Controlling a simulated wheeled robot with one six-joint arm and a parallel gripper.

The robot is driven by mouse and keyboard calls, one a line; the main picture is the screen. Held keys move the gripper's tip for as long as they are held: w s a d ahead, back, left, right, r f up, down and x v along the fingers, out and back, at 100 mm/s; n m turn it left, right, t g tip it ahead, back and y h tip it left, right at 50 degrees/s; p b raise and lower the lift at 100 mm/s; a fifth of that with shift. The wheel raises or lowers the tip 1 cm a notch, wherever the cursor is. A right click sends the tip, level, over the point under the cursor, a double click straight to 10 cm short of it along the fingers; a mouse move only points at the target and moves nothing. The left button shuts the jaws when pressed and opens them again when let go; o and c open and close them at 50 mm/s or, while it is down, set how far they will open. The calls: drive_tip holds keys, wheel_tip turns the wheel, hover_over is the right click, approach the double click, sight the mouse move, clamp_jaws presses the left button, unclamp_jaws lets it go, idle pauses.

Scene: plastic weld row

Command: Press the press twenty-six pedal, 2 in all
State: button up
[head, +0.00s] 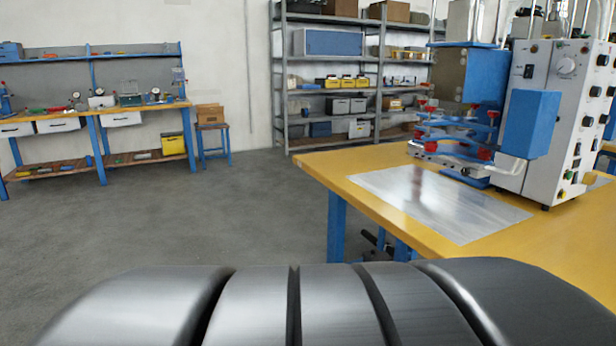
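A plastic welding press (530,110), with white and blue housings, a dial and several knobs, stands on a yellow-topped table (400,215) at the right. I cannot read a number on it, so I cannot tell whether it is press twenty-six. Below the table, between its blue legs, a small dark object (373,240) shows in part near the floor. It may be a pedal, but it is too small and too covered to tell. My gripper is not in view.
A metal plate (440,200) lies on the table. A workbench (95,108) stands at the back left beside a blue stool (213,140). Grey shelves (281,80) with boxes stand along the back wall. The grey floor (200,220) left of the table is clear.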

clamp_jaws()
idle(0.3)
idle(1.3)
